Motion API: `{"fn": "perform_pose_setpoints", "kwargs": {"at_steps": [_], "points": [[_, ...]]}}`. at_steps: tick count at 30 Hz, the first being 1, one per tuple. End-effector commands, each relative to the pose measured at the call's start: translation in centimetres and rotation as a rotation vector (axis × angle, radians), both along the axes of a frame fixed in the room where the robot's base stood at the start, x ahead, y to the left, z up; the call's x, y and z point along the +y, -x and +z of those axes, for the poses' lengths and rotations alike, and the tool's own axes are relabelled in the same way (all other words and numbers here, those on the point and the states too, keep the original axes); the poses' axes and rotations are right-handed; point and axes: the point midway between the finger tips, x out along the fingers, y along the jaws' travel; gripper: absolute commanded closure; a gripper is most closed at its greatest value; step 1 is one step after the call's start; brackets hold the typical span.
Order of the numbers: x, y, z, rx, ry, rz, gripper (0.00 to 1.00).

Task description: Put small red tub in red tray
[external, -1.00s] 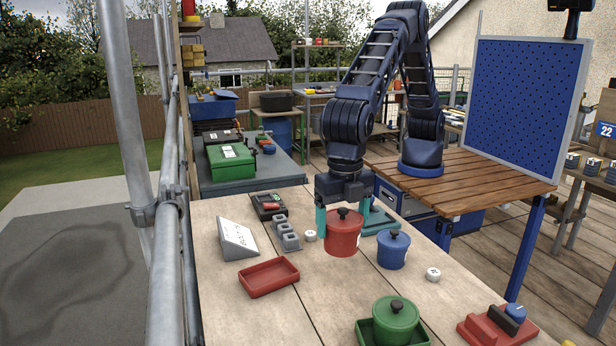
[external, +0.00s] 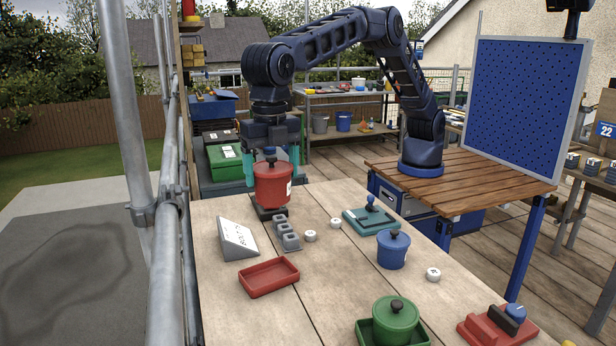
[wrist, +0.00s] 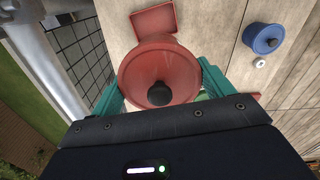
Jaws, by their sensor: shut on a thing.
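My gripper (external: 273,168) is shut on the small red tub (external: 272,187), its teal fingers on either side of the tub. The tub has a lid with a dark knob, and it is held upright in the air above the back left of the table. In the wrist view the red tub (wrist: 158,72) fills the space between the fingers. The empty red tray (external: 269,277) lies on the table, nearer the camera than the tub. Part of the red tray (wrist: 153,19) also shows beyond the tub in the wrist view.
Scaffold poles (external: 172,240) run along the left edge.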

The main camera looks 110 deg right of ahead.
Motion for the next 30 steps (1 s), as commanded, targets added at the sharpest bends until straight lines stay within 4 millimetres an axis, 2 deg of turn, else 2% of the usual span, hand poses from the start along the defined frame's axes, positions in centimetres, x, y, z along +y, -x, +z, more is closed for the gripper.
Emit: {"fn": "perform_pose_setpoints", "kwargs": {"at_steps": [4,8,24,30], "points": [[-1.3,-1.4,0.1,0.002,0.001,0.01,0.45],[-1.5,-1.7,-1.4,0.002,0.001,0.013,0.45],[-1.5,-1.6,-12.9,0.003,0.003,0.013,0.45],[-1.5,-1.6,-15.1,0.0,0.0,0.013,0.45]]}}
